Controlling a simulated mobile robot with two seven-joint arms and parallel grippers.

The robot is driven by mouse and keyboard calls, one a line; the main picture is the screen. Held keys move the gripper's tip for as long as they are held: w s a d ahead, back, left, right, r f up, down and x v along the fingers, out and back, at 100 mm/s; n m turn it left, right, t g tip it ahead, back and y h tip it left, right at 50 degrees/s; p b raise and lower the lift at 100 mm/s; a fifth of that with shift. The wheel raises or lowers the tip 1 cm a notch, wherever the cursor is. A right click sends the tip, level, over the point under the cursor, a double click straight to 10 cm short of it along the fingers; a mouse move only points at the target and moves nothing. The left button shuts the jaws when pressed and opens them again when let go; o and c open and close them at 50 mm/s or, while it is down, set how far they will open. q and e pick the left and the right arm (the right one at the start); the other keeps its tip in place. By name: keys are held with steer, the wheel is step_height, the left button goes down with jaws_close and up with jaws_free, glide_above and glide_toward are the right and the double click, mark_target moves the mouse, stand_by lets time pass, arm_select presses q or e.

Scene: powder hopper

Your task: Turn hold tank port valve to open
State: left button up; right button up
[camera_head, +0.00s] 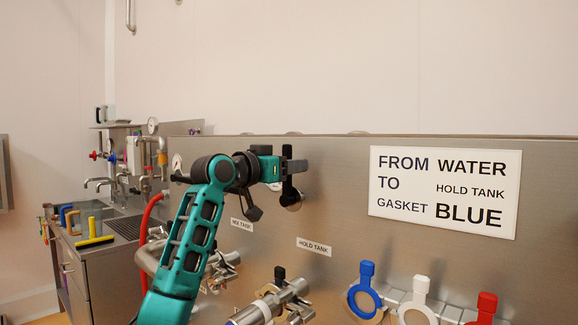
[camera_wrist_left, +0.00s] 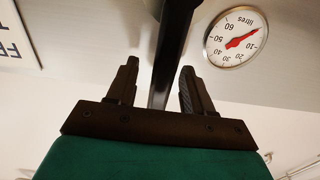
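A black valve handle (camera_head: 288,187) stands roughly upright at a round steel fitting on the steel panel, above the label reading HOLD TANK (camera_head: 314,246). My left gripper (camera_head: 296,166) is at the upper part of this handle. In the left wrist view, the open fingers of the gripper (camera_wrist_left: 158,88) stand on either side of the black handle (camera_wrist_left: 172,45), with visible gaps between it and both fingers. Below the label is a steel port with clamps (camera_head: 275,301) and a small black lever (camera_head: 280,273). My right gripper is not in view.
A sign (camera_head: 444,192) reads FROM WATER TO HOLD TANK, GASKET BLUE. Blue (camera_head: 366,290), white (camera_head: 420,300) and red (camera_head: 486,306) gaskets hang at the lower right. A litres gauge (camera_wrist_left: 237,37) is near the handle in the wrist view. A sink counter (camera_head: 95,262) stands left.

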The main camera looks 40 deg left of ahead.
arm_select(q)
steer(key=s+b, duration=0.3)
steer(key=s, duration=0.6)
steer(key=shift+a, duration=0.4)
